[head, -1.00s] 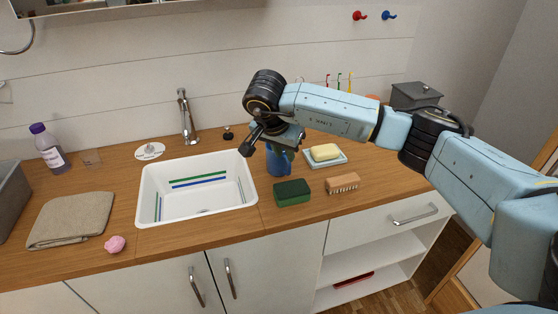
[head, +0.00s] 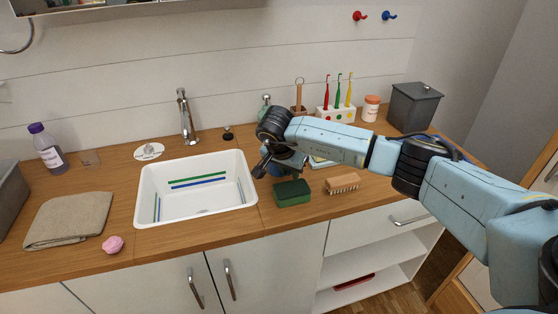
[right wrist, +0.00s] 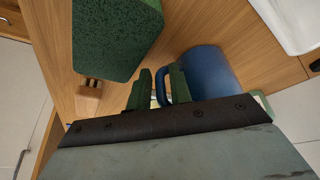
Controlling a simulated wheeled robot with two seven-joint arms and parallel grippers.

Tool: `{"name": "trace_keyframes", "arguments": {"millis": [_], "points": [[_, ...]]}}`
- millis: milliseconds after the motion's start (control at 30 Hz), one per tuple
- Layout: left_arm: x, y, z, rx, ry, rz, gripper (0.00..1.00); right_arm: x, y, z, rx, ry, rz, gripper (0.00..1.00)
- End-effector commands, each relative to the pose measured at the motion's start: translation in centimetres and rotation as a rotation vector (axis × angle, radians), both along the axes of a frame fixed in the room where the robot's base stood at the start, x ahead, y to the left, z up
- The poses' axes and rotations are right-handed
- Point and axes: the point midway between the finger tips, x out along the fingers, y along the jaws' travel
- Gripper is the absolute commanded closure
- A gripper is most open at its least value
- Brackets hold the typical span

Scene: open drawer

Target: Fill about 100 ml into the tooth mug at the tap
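The blue tooth mug (right wrist: 212,75) stands on the counter right of the sink. In the head view it is mostly hidden behind my right gripper and wrist. In the right wrist view my right gripper (right wrist: 160,88) is open at the mug. Its two green fingers stand on either side of the mug's handle, with a gap between them. Whether either finger touches the handle I cannot tell. The tap (head: 187,118) rises behind the white sink (head: 147,212), left of the gripper. My left gripper is not in view.
A green sponge (head: 292,194) and a wooden brush (head: 343,183) lie close in front of my right gripper. A toothbrush holder (head: 335,115) and a grey box (head: 414,106) stand behind. A folded towel (head: 68,220) and pink item (head: 113,244) lie left.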

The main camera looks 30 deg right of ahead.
Motion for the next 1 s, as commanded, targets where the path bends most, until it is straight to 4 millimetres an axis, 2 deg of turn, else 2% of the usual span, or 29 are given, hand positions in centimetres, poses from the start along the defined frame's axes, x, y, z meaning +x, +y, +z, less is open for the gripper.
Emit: {"name": "trace_keyframes", "arguments": {"millis": [67, 200, 667, 767, 1000], "points": [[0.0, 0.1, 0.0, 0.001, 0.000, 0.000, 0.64, 0.0, 0.0, 0.0, 0.000, 0.000, 0.000, 0.82], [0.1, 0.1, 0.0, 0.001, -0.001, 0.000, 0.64, 0.0, 0.0, 0.1, 0.000, 0.000, 0.000, 1.00], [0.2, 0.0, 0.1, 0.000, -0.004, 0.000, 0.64, 0.1, 0.0, 0.4, 0.000, -0.004, -0.001, 1.00], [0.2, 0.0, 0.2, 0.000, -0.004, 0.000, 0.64, 0.1, -0.1, 1.5, -0.001, -0.007, 0.000, 1.00], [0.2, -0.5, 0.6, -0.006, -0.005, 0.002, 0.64, 0.2, -0.1, 6.4, -0.001, -0.007, 0.000, 1.00]]}}
